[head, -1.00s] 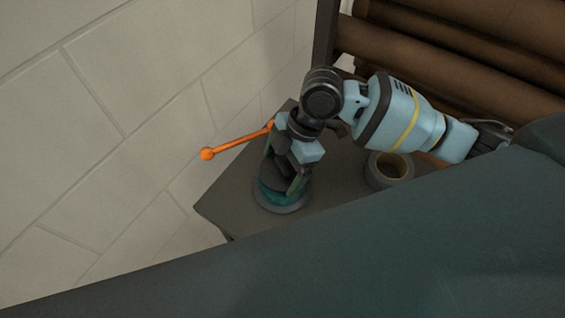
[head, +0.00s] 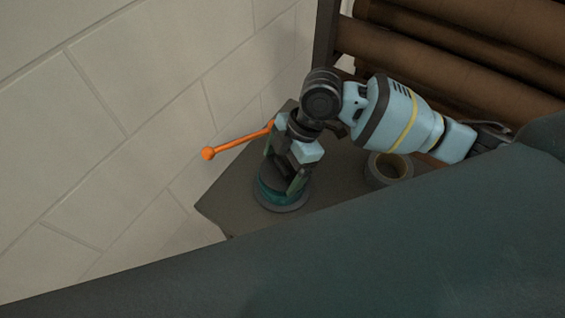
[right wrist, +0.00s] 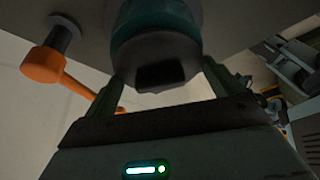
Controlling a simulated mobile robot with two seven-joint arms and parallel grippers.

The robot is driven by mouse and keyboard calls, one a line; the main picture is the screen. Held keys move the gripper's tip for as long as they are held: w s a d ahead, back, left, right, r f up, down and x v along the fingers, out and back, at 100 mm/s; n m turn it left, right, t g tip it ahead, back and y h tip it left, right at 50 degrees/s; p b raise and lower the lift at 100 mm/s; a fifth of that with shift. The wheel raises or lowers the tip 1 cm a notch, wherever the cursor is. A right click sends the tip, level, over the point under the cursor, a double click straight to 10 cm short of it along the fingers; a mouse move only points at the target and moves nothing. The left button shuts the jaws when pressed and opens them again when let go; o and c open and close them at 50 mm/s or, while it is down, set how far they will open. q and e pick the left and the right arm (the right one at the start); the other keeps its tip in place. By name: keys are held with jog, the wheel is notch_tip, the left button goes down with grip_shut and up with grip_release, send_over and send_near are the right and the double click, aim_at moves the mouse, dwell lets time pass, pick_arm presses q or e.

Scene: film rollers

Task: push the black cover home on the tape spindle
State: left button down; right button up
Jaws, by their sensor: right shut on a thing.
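The black cover (right wrist: 170,62) sits between the fingers of my right gripper (head: 284,176), which is shut on it. In the right wrist view the gripper (right wrist: 164,85) has one finger on each side of the cover. The tape spindle, with a teal band (head: 272,196) and a grey round base, stands on the grey table below the gripper. Its teal part (right wrist: 150,18) shows right against the cover in the wrist view. The fingers partly hide the cover in the head view, and I cannot tell how far it is seated. My left gripper is not in view.
An orange handle (head: 238,141) with a ball end sticks out left of my right gripper. A tape roll (head: 388,168) lies on the grey table (head: 232,198) to the right. Brown rollers (head: 450,60) are behind my right arm. A pale block wall (head: 120,130) stands at left.

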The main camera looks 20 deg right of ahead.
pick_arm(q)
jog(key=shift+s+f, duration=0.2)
pick_arm(e)
jog(key=shift+s+f, duration=0.1)
jog(key=shift+f, duration=0.55)
dwell(0.7)
jog(key=o, duration=0.7)
jog(key=shift+f, duration=0.1)
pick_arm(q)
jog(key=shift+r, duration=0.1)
pick_arm(e)
jog(key=shift+r+p, duration=0.65)
jog(key=shift+r, duration=0.95)
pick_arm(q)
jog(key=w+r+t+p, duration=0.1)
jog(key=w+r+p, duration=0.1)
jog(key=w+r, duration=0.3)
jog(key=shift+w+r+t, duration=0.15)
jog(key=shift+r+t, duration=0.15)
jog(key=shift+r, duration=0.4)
pick_arm(e)
jog(key=shift+r, duration=2.25)
